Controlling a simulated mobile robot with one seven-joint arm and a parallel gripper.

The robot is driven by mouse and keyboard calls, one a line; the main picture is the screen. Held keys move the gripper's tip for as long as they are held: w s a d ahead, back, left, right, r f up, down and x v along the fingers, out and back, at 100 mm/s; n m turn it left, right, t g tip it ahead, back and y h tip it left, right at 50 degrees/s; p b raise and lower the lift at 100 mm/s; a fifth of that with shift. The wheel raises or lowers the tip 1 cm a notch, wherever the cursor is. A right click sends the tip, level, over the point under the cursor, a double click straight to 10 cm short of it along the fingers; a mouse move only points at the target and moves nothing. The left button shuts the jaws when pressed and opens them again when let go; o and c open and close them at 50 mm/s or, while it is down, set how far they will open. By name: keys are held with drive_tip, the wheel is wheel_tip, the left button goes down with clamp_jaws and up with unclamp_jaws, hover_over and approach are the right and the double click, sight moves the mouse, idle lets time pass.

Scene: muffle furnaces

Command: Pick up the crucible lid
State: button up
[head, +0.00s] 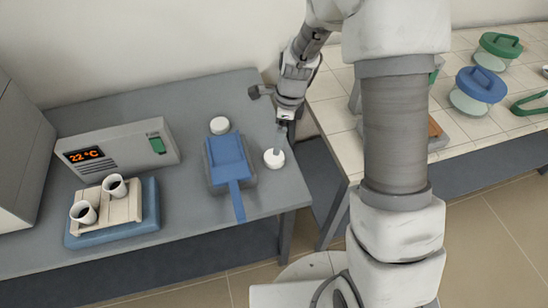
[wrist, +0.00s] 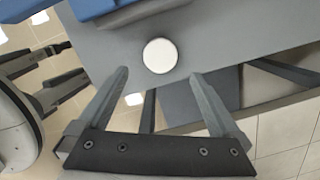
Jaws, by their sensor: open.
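A white round crucible lid (head: 274,158) lies flat on the grey table near its right end. In the wrist view this lid (wrist: 160,56) shows just beyond the gap between my fingertips. My gripper (head: 281,143) is above the lid, pointing down. In the wrist view my gripper (wrist: 158,75) is open, with nothing between its fingers. A second white round piece, like another lid (head: 220,125), lies behind the blue tool. Two white crucibles (head: 83,212) (head: 115,187) stand at the left with dark insides showing.
A blue flat tool with a handle (head: 228,160) lies left of the lid. The crucibles stand on a pale board over a blue base (head: 150,212). A control box (head: 118,147) reads 22 °C. The grey table's edge is close to the lid. Another bench (head: 335,125) stands right.

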sight(274, 158)
drive_tip(key=f, duration=0.6)
drive_tip(key=a+f+b, duration=0.1)
drive_tip(key=f, duration=0.2)
drive_tip(key=shift+w, duration=0.15)
drive_tip(key=shift+r, duration=0.1)
drive_tip(key=shift+c, duration=0.3)
drive_tip(key=c, duration=1.1)
drive_tip(key=shift+r, duration=0.1)
